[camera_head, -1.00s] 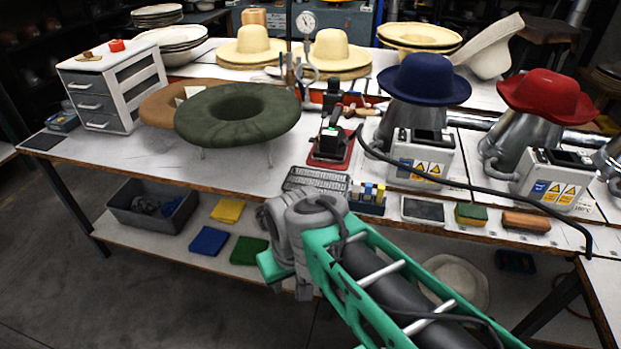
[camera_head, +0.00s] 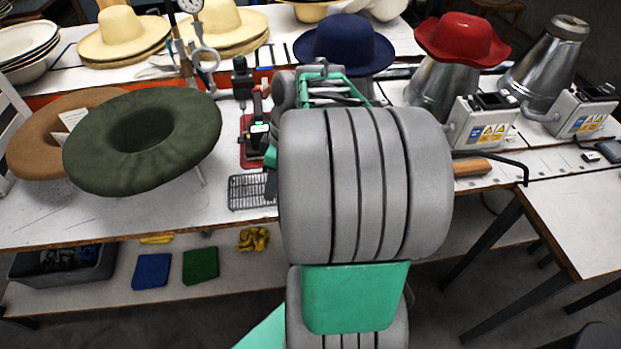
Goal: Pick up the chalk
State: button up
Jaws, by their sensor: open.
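I cannot make out any chalk in the current head view. My arm, with its thick grey ribbed joint and green frame, stands over the middle of the workbench (camera_head: 40,222) and hides part of its front edge. A small pale item (camera_head: 591,156) lies at the far right of the bench, too small to identify.
A green felt hat body (camera_head: 140,140) overhangs a brown one (camera_head: 50,140) at left. A blue hat (camera_head: 343,45) and red hat (camera_head: 463,38) sit on metal cones. A wire rack (camera_head: 250,191) lies left of my arm. A lower shelf holds a blue pad (camera_head: 152,271) and green pad (camera_head: 200,265).

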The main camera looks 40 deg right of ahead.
jog(key=s+d+n, duration=0.1)
jog(key=d, duration=0.2)
jog(key=s+d+r+n+p, duration=0.1)
jog(key=d, duration=0.3)
jog(key=s+d+n+y+p, duration=0.1)
jog(key=s+d, duration=0.1)
jog(key=d, duration=0.2)
jog(key=shift+s+d+r+n+t, duration=0.1)
jog(key=shift+d+r+n+t, duration=0.15)
jog(key=shift+r+n+t, duration=0.15)
jog(key=shift+s+d+f, duration=0.15)
jog(key=shift+f, duration=0.15)
jog(key=x, duration=0.7)
jog(key=shift+a+f+p, duration=0.1)
jog(key=shift+a+p, duration=0.15)
jog(key=shift+p, duration=0.05)
jog(key=shift+c, duration=0.5)
grip_shut()
